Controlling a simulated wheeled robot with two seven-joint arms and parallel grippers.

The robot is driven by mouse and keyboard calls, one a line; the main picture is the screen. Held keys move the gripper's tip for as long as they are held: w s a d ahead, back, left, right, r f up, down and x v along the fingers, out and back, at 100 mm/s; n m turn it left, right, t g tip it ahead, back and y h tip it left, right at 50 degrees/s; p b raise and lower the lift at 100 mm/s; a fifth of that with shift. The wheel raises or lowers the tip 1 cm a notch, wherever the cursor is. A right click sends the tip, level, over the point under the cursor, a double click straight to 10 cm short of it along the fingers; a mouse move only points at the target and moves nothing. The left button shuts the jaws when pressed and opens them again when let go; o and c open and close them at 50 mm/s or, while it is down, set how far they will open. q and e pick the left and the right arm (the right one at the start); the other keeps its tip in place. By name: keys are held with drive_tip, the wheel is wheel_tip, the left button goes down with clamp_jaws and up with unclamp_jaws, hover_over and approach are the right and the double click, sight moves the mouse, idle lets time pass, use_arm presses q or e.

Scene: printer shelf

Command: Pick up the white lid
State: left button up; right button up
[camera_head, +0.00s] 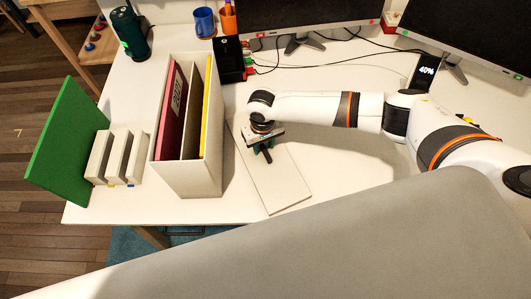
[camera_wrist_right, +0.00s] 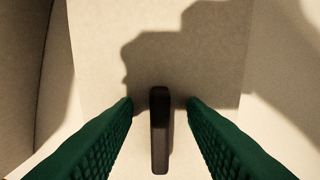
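The white lid (camera_head: 283,190) is a flat rectangular panel lying on the white table, right of the file holder. Its dark upright handle (camera_wrist_right: 160,130) shows in the right wrist view. My right gripper (camera_head: 265,149) is over the far part of the lid, pointing down. In the right wrist view, the green fingers of my right gripper (camera_wrist_right: 160,104) are apart, one on each side of the handle. A gap shows between the handle and each finger. The head view partly hides the handle behind the gripper. My left gripper is not in view.
The file holder (camera_head: 203,176) with red and yellow folders stands close left of the lid. A black box (camera_head: 229,62) and cables lie behind. Two monitors (camera_head: 300,16) stand at the back. A phone (camera_head: 424,72) reads 40%. Bare table (camera_head: 330,165) lies right of the lid.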

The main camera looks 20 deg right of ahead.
clamp_jaws()
drive_tip(key=shift+r, duration=0.15)
